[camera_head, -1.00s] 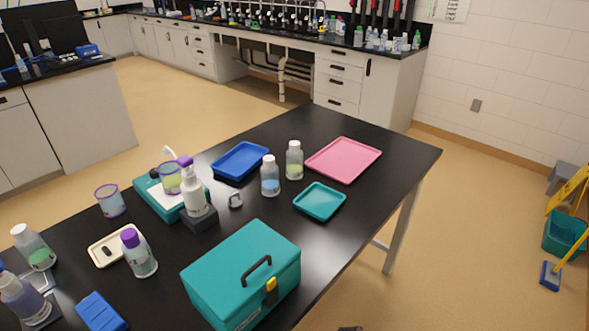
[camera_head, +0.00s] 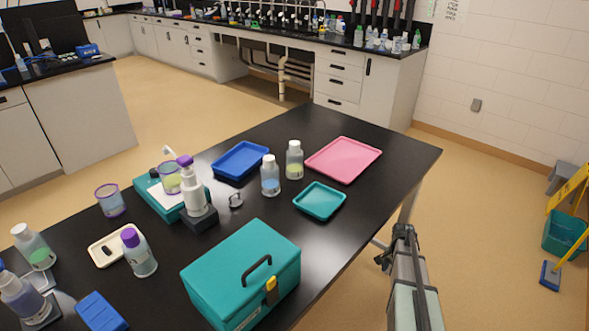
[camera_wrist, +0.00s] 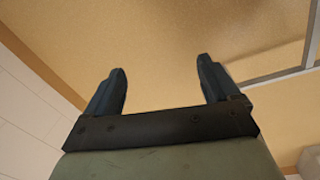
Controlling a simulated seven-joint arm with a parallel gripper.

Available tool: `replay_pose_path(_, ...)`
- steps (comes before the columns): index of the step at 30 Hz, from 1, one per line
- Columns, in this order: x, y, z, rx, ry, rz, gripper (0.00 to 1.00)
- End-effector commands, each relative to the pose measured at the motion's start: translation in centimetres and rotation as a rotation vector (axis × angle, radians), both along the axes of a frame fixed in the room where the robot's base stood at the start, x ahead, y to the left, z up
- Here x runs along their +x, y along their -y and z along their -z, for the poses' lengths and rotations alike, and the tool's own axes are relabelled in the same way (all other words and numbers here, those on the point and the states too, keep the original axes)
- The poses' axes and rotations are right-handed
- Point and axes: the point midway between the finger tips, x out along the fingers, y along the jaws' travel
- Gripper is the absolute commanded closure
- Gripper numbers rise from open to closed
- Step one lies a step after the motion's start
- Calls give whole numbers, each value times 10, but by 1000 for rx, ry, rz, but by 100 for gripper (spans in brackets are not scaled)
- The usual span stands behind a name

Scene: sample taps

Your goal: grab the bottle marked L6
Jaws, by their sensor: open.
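Several bottles stand on the black table; no L6 mark is readable on any. A blue-liquid bottle (camera_head: 270,178) and a yellow-green-liquid bottle (camera_head: 294,162), both white-capped, stand near the middle. A purple-capped bottle (camera_head: 140,255) is at left. A green-liquid bottle (camera_head: 36,250) and a purple-liquid bottle (camera_head: 22,298) stand at far left. A white purple-topped bottle (camera_head: 193,190) stands on a dark block. My gripper (camera_head: 392,250) is beyond the table's right edge, away from all bottles. In the wrist view its fingers (camera_wrist: 162,68) are apart and empty.
A teal case (camera_head: 230,265) stands at the table's front. Blue (camera_head: 240,158), pink (camera_head: 355,150) and teal (camera_head: 320,202) trays lie further back. A teal box (camera_head: 152,200) bears a purple-rimmed cup (camera_head: 171,180). The table's right end (camera_head: 395,182) is bare.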

Motion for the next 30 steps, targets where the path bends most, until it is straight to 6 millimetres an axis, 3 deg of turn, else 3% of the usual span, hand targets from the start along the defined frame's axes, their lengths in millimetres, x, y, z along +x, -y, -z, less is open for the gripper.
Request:
replay_pose_path(3,32,41,-35,-38,53,109,11)
replay_pose_path(9,66,103,-100,-99,130,289,11)
replay_pose_path(18,98,170,-201,-189,226,523,11)
replay_pose_path(22,111,181,-242,-215,258,600,11)
replay_pose_path(25,124,178,-272,-226,278,644,11)
replay_pose_path(28,144,161,-302,-223,292,672,11)
replay_pose_path(30,162,137,-322,-210,295,677,11)
